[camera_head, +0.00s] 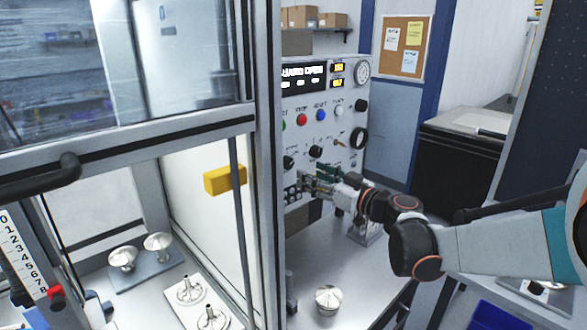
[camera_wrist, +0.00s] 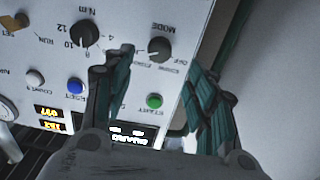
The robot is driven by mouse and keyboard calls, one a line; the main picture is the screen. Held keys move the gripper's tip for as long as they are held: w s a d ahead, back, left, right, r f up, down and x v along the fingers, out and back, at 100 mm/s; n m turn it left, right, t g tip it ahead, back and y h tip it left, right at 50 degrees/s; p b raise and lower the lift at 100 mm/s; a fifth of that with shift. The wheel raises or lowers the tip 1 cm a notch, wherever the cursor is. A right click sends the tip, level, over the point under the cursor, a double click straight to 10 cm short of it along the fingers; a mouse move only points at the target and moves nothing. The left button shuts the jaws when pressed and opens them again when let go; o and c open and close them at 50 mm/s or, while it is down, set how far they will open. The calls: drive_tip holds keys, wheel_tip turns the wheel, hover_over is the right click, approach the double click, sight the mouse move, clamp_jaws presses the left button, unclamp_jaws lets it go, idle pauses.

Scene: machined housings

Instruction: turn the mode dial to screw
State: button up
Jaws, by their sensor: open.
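The mode dial (camera_wrist: 160,49) is a black knob on the white control panel, seen upside down in the wrist view. The word MODE and small labels, one reading OFF, are around it; which label its pointer faces is too small to tell. In the head view the dial (camera_head: 288,162) is at the panel's lower left, by the cabinet post. My gripper (camera_wrist: 160,65) is open, its two green-padded fingers on either side of the dial in the wrist view. Contact cannot be made out. In the head view my gripper (camera_head: 312,181) is just below and right of the dial.
A torque dial (camera_wrist: 84,33) and green start button (camera_wrist: 154,101) are close to the fingers. The metal-framed glass cabinet post (camera_head: 262,180) stands close left of the gripper. A yellow block (camera_head: 224,179) sticks out beside it. A metal part (camera_head: 328,299) stands on the bench below.

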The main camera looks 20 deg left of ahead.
sight(290, 165)
drive_tip(key=x, duration=0.8)
drive_tip(key=shift+w+a+b, duration=0.1)
drive_tip(key=shift+a+b, duration=0.05)
drive_tip(key=shift+b, duration=0.25)
drive_tip(key=c, duration=1.1)
